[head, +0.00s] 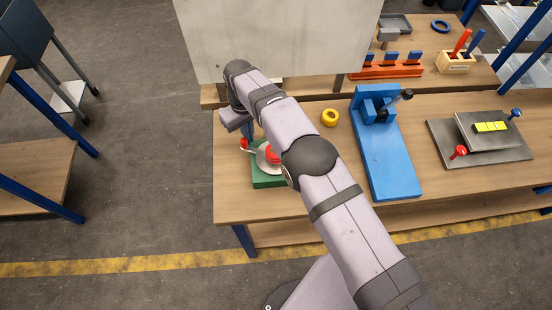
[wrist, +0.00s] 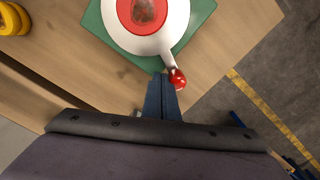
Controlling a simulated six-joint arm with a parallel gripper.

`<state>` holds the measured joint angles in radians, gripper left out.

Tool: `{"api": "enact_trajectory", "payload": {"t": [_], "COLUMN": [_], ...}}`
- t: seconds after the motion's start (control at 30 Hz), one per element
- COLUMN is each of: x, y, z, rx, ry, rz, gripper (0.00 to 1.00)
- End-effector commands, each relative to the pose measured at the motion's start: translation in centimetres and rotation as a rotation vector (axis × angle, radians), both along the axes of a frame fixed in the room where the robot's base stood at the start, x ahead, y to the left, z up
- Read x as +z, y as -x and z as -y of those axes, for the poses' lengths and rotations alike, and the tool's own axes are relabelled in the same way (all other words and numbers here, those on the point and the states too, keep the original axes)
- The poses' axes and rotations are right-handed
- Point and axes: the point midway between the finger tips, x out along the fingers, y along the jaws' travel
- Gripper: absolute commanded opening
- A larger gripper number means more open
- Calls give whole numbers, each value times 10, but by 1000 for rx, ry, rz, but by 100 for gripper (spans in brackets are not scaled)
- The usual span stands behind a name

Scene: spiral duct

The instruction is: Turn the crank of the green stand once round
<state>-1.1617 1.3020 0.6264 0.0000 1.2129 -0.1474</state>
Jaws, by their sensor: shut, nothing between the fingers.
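The green stand (head: 268,180) sits at the table's near left corner, partly hidden by my arm in the head view. In the wrist view its green base (wrist: 95,22) carries a round white crank disc (wrist: 170,40) with a red centre (wrist: 143,12). A short arm runs from the disc to a red knob (wrist: 177,78); the knob also shows in the head view (head: 244,144). My gripper (wrist: 161,78) is shut and empty. Its blue fingertips are just beside the red knob, on its left in the wrist view. I cannot tell whether they touch it.
A yellow ring (head: 329,117) lies on the wooden table (head: 228,205) right of the stand. A blue fixture (head: 388,160) and a grey plate with a red knob (head: 480,140) stand further right. A pale panel (head: 280,40) rises behind my arm.

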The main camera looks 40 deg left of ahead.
Motion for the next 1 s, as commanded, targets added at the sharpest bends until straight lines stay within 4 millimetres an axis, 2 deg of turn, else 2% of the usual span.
{"api": "enact_trajectory", "payload": {"t": [0.23, 0.53, 1.0], "x": [1, 2, 2], "y": [1, 18, 25], "z": [0, 3, 6], "rx": [0, 1, 1], "ry": [0, 2, 1], "rz": [0, -1, 0], "gripper": [0, 0, 0]}}
